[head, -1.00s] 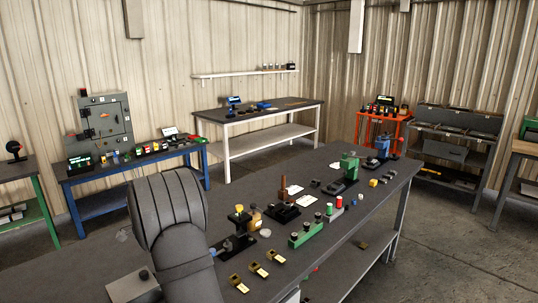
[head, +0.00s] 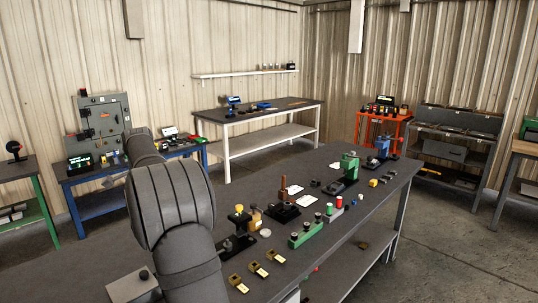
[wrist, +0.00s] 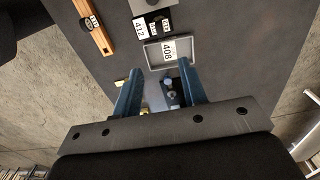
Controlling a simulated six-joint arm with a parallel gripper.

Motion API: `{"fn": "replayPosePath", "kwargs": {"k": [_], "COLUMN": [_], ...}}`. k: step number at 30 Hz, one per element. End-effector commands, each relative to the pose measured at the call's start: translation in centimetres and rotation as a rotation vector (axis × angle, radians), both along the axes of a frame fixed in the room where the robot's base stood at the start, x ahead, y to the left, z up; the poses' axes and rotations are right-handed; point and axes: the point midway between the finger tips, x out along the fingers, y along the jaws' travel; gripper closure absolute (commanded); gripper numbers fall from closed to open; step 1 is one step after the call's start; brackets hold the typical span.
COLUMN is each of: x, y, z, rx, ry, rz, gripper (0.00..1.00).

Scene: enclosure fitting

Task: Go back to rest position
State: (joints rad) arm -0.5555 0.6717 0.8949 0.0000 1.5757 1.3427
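My gripper shows in the wrist view with its two blue fingers (wrist: 158,74) spread apart. I see nothing held between the fingertips. A shallow grey tray with a label reading 408 (wrist: 185,48) lies just past the fingertips. A small dark-blue item with a pale round top (wrist: 171,94) shows between the fingers, and I cannot tell what it is. In the head view my arm rises at the left of the dark workbench (head: 330,222), and the gripper itself is hidden there.
In the head view, brass parts (head: 257,269), a green block (head: 306,234) and a green press (head: 349,164) stand on the bench. The bench's back left is clear.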

Motion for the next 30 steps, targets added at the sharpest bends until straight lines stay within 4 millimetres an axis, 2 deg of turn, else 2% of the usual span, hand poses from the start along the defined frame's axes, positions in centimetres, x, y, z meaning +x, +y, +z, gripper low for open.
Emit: {"fn": "replayPosePath", "kwargs": {"k": [1,26,30], "x": [0.0,-0.1,0.1], "y": [0.0,-0.1,0.0], "z": [-0.2,-17.3,-14.3], "rx": [-0.002,-0.002,0.003], "ry": [0.004,0.004,-0.004], "rz": [0.0,0.0,0.0], "gripper": [0.61,0.61,0.61]}}
